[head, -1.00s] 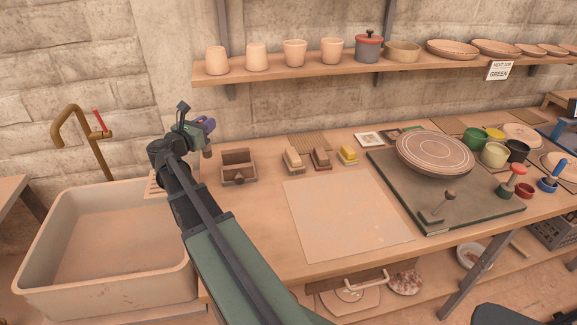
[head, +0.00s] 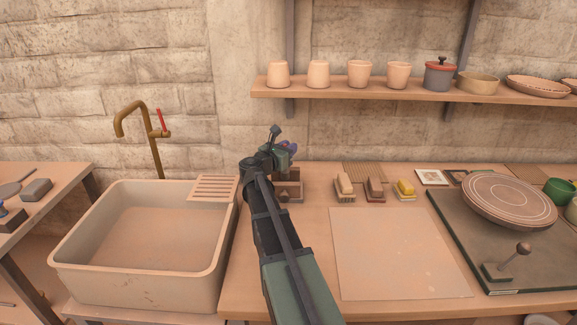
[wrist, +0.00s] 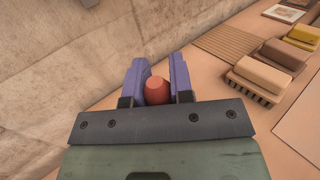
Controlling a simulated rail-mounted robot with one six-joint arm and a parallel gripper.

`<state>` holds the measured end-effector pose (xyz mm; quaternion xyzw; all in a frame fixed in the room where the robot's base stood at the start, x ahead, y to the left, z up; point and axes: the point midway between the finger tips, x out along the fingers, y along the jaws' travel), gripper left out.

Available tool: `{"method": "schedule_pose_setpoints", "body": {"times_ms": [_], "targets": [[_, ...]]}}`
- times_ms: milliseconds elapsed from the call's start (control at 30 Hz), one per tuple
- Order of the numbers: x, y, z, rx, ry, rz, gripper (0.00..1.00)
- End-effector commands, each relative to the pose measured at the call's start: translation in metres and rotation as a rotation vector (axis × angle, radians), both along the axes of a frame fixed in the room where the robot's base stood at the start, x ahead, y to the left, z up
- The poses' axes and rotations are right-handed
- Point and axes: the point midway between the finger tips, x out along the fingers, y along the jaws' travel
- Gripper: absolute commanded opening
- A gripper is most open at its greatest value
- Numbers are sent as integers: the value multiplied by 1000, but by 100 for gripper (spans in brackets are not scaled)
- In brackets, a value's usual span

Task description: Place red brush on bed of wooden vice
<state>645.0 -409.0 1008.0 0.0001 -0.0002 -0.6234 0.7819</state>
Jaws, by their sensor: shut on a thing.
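My gripper (head: 286,147) is shut on the red brush, held above the back of the bench near the wall. In the wrist view the purple fingers (wrist: 158,82) stand on both sides of the brush's rounded red end (wrist: 157,90); the rest of the brush is hidden. The wooden vice (head: 290,194) stands on the bench just right of the sink, behind and below my gripper in the head view. My gripper and arm cover part of it, so its bed is mostly hidden. I cannot make out the vice in the wrist view.
Cream, brown and yellow blocks (head: 345,186) stand right of the vice, before a slatted mat (head: 364,172). A pale board (head: 398,255) lies in front. The sink (head: 145,245) and brass tap (head: 150,130) are left. A shelf (head: 410,97) with pots hangs above.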

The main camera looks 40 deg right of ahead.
Motion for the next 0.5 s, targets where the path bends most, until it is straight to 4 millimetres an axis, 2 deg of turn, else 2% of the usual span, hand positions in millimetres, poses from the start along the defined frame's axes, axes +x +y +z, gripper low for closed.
{"method": "schedule_pose_setpoints", "body": {"times_ms": [33,133,333,500], "targets": [[0,0,-18,0,0,0,0],[0,0,-35,0,0,0,0],[0,0,-30,0,0,0,0],[0,0,-35,0,0,0,0]]}}
